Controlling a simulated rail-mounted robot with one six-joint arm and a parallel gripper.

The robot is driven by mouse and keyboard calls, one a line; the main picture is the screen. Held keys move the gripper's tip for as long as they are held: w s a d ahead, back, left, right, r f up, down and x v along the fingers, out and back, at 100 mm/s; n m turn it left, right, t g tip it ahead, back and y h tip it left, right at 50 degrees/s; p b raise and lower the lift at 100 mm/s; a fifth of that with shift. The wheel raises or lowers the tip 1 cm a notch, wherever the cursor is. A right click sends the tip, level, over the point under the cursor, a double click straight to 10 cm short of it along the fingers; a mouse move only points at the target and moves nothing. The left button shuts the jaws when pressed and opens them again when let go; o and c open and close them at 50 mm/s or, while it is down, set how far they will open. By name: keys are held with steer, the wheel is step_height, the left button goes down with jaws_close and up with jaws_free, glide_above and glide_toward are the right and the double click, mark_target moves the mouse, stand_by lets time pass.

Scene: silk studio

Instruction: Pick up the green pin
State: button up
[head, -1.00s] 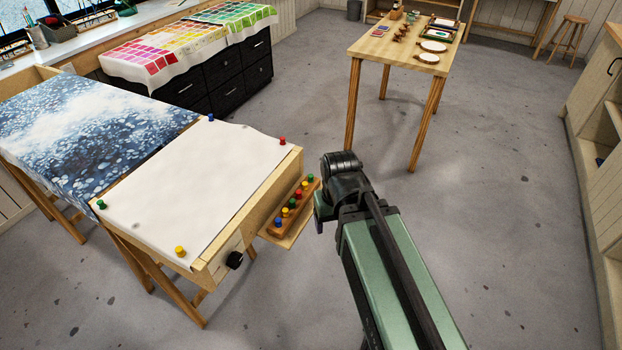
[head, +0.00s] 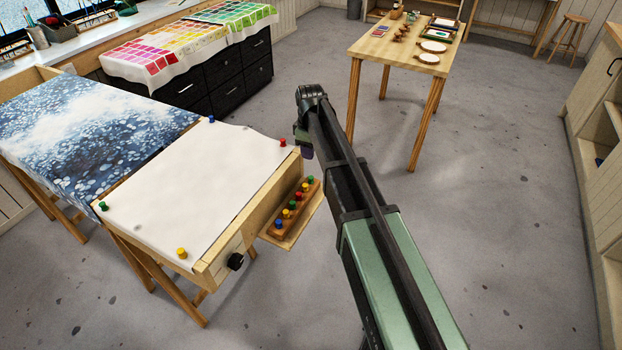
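One green pin (head: 311,180) stands at the far end of a wooden pin rack (head: 275,228), with red, yellow and blue pins in the same row. Another green pin (head: 103,206) stands at the left corner of the white cloth (head: 190,190) on the frame. My gripper (head: 304,148) shows only as a small dark part below the bent end of my arm, above and beyond the rack in the picture. Its fingers cannot be made out, so open or shut does not show.
The rack sits on a small wooden shelf (head: 300,232) at the frame's right end. Other pins, blue (head: 211,119), red (head: 282,142) and yellow (head: 182,253), stand at the cloth's corners. A wooden table (head: 375,48) stands behind. The floor at right is clear.

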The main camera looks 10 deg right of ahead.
mark_target(311, 177)
steer(key=f+b, duration=0.3)
steer(key=f+n+b, duration=0.1)
steer(key=f+b, duration=0.3)
steer(key=f+n+b, duration=0.1)
steer(key=f+b, duration=0.3)
steer(key=shift+s, duration=0.3)
steer(key=shift+r, duration=0.2)
jaws_close()
